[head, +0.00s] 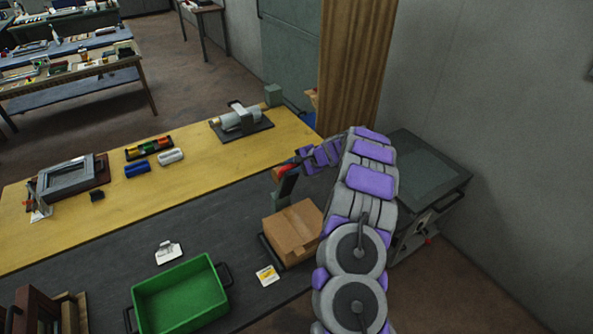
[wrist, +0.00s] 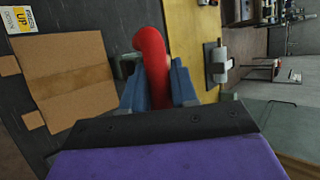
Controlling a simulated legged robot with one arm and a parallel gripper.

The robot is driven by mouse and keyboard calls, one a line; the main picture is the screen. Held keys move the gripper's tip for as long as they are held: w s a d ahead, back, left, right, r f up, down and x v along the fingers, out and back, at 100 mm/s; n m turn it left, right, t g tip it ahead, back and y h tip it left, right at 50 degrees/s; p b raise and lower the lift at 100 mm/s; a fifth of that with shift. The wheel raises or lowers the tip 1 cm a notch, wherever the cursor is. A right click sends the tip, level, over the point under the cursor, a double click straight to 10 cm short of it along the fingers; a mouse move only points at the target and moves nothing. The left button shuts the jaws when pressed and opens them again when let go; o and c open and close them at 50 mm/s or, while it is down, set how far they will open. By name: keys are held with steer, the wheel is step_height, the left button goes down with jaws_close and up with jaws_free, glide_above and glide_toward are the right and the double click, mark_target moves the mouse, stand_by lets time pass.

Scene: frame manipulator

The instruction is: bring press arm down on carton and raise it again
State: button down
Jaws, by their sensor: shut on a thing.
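The brown carton (head: 293,231) sits on the dark mat at the right end of the bench, its top flaps facing up. It also shows at the left of the wrist view (wrist: 70,78). The red grip of the press arm (wrist: 151,50) lies between the blue fingers of my gripper (wrist: 157,82), which is shut on it. In the head view my gripper (head: 293,163) is beyond the carton and above it, at the press arm (head: 287,186). A grey-green press part (wrist: 127,64) shows beside the red grip. The rest of the press is partly hidden by the carton and my arm.
A green crate (head: 181,296) stands to the left of the carton, with a yellow label card (head: 268,275) between them. A grey machine (head: 427,185) stands right of my arm. A roll holder (head: 240,120) stands at the back of the yellow bench top (head: 200,190).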

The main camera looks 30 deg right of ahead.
steer(key=shift+w+r, duration=0.15)
steer(key=shift+w, duration=0.3)
steer(key=shift+w+r, duration=0.1)
steer(key=c, duration=1)
jaws_free()
steer(key=shift+w, duration=0.1)
steer(key=shift+o, duration=0.2)
steer(key=b+v, duration=0.2)
steer(key=v, duration=1.5)
steer(key=shift+s+d, duration=0.2)
